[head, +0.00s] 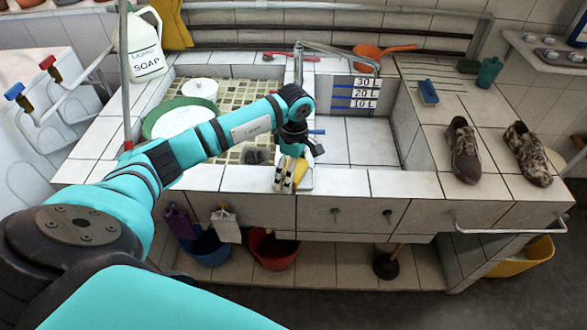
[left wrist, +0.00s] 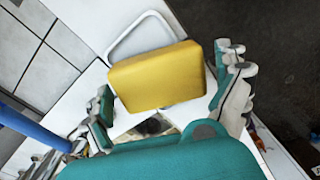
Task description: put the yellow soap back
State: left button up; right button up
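The yellow soap (left wrist: 157,78) is a thick block between the two fingers of my left gripper (left wrist: 165,80) in the left wrist view. The left finger is close to the block, and a strip of white shows between the block and the right finger. A white soap dish (left wrist: 140,32) lies just beyond the block, partly covered by it. In the head view my left gripper (head: 289,174) points down at the sink's front edge, with the yellow soap (head: 301,171) beside its fingers. Whether the soap touches the dish is hidden. My right gripper is not in view.
A green basin (head: 150,127) stands in the left sink. The right sink basin (head: 355,145) is empty. Brown shoes (head: 464,152) stand on the right counter, with a blue brush (head: 428,92) behind them. A soap jug (head: 142,45) stands at the back left.

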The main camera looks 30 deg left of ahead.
pick_arm(q)
jog(key=shift+r, duration=0.45)
notch_tip(320, 180, up, 12)
jog(key=b, duration=0.2)
jog(key=shift+w+f, duration=0.2)
jog(key=shift+f, duration=0.05)
